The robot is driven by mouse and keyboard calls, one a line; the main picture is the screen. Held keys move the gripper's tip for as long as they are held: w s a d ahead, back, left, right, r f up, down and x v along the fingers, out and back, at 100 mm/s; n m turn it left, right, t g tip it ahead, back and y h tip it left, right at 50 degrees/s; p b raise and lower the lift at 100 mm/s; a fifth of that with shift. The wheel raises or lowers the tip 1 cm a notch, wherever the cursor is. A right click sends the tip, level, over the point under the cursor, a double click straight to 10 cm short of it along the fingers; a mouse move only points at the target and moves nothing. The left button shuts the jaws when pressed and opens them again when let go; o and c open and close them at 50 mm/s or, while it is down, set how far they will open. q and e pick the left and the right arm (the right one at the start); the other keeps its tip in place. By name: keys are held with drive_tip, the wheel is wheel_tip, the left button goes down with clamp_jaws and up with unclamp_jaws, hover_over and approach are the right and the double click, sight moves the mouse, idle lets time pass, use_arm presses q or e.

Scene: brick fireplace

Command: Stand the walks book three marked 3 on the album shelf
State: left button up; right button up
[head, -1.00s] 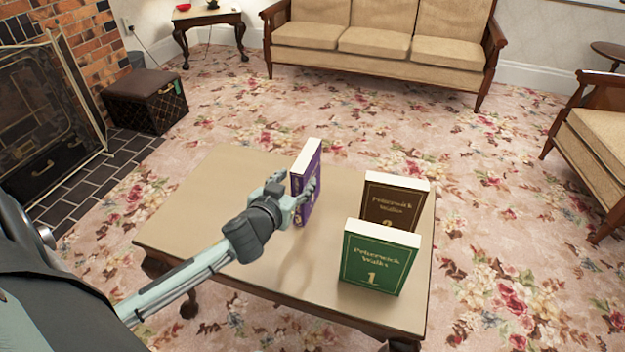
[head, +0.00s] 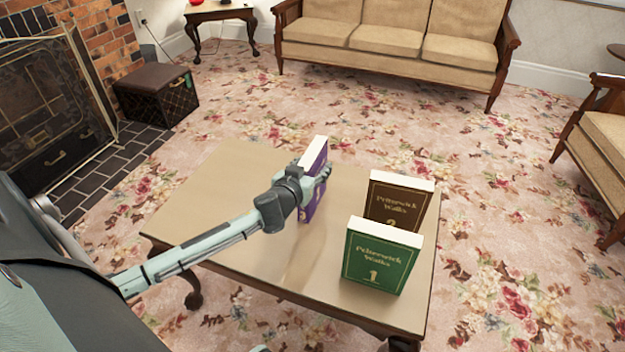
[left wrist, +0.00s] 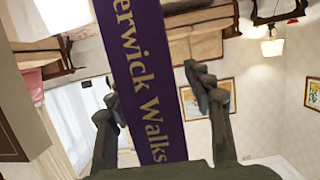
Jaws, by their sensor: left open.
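A purple book (head: 318,156) stands upright on the low table (head: 215,190). In the left wrist view its purple spine (left wrist: 150,90) reads "erwick Walks"; its number is hidden. My left gripper (head: 318,176) is at this book in the head view, covering part of it. In the left wrist view my left gripper (left wrist: 152,80) is open, one finger on each side of the spine, with a gap visible at the right finger. My right gripper is not in view. I see no album shelf.
The green book marked 1 (head: 378,263) and a brown Walks book (head: 400,200), its number partly covered, stand to the right on the table. The table's left part is clear. A sofa (head: 395,45), an armchair (head: 600,130) and a dark stool (head: 155,95) stand around.

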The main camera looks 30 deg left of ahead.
use_arm(q)
drive_tip(key=shift+c, duration=0.5)
clamp_jaws()
drive_tip(key=shift+r, duration=0.1)
